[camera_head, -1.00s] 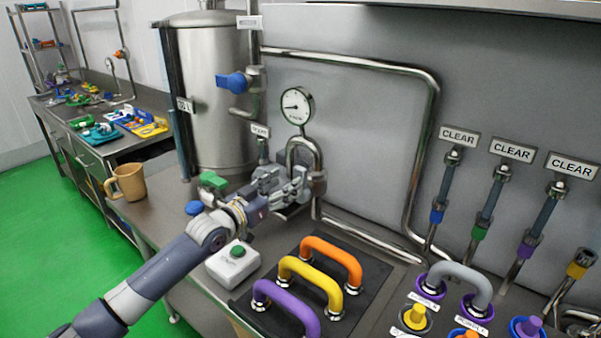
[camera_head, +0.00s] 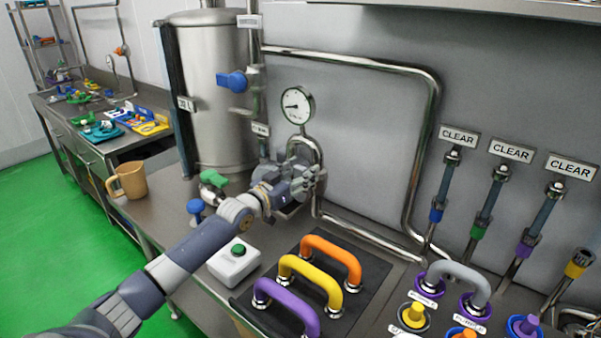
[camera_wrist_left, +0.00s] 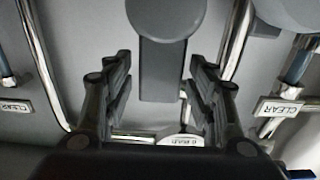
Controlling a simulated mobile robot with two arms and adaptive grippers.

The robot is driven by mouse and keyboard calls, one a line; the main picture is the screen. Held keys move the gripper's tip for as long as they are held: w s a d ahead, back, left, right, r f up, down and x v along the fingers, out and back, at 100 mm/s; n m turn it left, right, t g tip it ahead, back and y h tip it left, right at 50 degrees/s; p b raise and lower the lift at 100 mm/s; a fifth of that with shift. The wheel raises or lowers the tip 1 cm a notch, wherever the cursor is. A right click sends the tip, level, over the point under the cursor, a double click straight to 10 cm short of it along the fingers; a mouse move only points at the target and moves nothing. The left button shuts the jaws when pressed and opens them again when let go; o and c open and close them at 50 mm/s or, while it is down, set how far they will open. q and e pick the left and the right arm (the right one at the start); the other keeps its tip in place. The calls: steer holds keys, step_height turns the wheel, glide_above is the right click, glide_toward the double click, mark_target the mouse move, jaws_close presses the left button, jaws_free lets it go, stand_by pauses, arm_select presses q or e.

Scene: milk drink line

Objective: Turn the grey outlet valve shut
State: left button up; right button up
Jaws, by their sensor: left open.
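The grey outlet valve handle (camera_wrist_left: 162,60) shows in the left wrist view as a flat grey lever with a round hub at the top. In that view my left gripper (camera_wrist_left: 160,85) is open, with one finger on each side of the lever's lower end. Gaps show between lever and fingers; I cannot tell how deep it sits between them. In the head view my left gripper (camera_head: 312,178) is at the curved steel pipe below the gauge and hides the valve handle. My right gripper is not in view.
A pressure gauge (camera_head: 297,105) stands just above the gripper. A green-handled valve (camera_head: 213,179), a blue knob (camera_head: 196,207) and a white green-button box (camera_head: 234,263) are near my left arm. Orange (camera_head: 333,255), yellow and purple handles stand in front. A tan mug (camera_head: 131,180) is at left.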

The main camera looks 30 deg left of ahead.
arm_select(q)
jaws_close()
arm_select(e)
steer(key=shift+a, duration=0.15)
